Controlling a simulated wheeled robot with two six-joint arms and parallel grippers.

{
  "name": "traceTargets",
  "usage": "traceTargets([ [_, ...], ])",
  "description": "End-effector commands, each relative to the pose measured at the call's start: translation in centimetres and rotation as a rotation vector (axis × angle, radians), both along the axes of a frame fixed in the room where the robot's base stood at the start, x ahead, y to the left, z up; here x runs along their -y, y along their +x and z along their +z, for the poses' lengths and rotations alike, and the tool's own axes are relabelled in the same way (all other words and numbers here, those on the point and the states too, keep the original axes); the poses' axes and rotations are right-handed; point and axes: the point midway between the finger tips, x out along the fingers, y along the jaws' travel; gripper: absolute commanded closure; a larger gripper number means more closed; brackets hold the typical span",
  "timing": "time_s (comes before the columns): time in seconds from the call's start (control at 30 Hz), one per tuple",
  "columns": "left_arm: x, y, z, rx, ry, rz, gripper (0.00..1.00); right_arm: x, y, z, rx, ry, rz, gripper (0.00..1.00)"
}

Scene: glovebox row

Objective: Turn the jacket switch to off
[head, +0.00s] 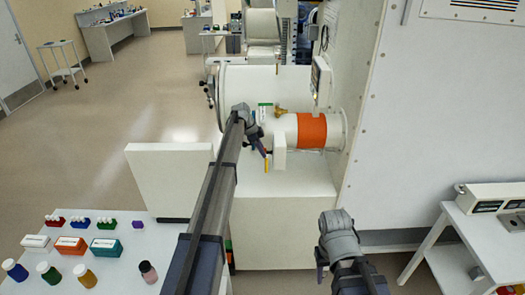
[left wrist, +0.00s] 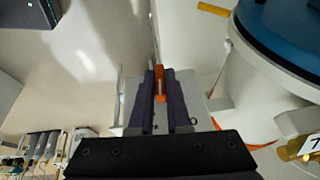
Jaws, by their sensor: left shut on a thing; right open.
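The jacket is an orange band (head: 312,130) around a white horizontal cylinder on the wall of the glovebox. A small white box (head: 279,152), which looks like the jacket switch's housing, stands at the cylinder's left end. My left gripper (head: 263,149) is beside this box. In the left wrist view its dark purple fingers (left wrist: 167,95) are shut on a small orange lever (left wrist: 160,82). Which position the lever is in I cannot tell, as the fingers cover part of it. My right gripper (head: 321,263) is open and empty, low in front of the cabinet.
A brass valve (head: 280,112) sits above the cylinder, close to my left gripper. A yellow rod (head: 266,165) shows just below the gripper. A white table (head: 120,270) with bottles and racks is at lower left. A bench (head: 465,235) with instruments is at right.

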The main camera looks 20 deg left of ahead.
Motion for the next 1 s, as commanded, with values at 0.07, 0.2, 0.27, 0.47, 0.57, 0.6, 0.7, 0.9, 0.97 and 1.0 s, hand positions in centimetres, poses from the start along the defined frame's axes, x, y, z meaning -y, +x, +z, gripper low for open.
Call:
traceTargets([
  [0.07,-0.03,0.15,-0.01,-0.033,-0.007,-0.001,1.00,-0.01,0.00,0.05,0.000,0.000,0.000,0.50],
  [0.2,-0.02,0.09,0.01,-0.067,-0.017,-0.002,1.00,0.00,0.00,0.09,0.000,0.000,0.000,0.50],
  [0.27,-0.03,0.04,0.01,-0.077,-0.020,-0.001,1.00,0.00,0.00,0.10,0.000,0.000,0.000,0.50],
  [0.47,-0.02,-0.05,0.02,-0.089,-0.022,-0.001,1.00,0.00,0.00,0.11,0.000,0.000,0.000,0.50],
  [0.57,-0.01,-0.06,0.02,-0.089,-0.022,-0.001,1.00,0.00,0.00,0.12,0.000,0.000,0.000,0.50],
  [0.6,-0.01,-0.06,0.02,-0.088,-0.022,-0.001,1.00,0.00,0.00,0.12,0.000,0.000,0.000,0.50],
  [0.7,-0.01,-0.06,0.02,-0.088,-0.022,-0.001,1.00,0.00,0.00,0.12,0.000,0.000,0.000,0.50],
  [0.9,-0.02,-0.02,0.02,-0.086,-0.023,-0.001,0.65,0.00,0.00,0.12,0.000,0.000,0.000,0.50],
  [0.97,-0.03,0.00,0.03,-0.086,-0.022,-0.001,0.58,0.00,0.00,0.13,0.000,0.000,0.000,0.50],
  [1.0,-0.02,0.01,0.04,-0.086,-0.022,-0.001,0.55,0.00,0.00,0.13,0.000,0.000,0.000,0.50],
])
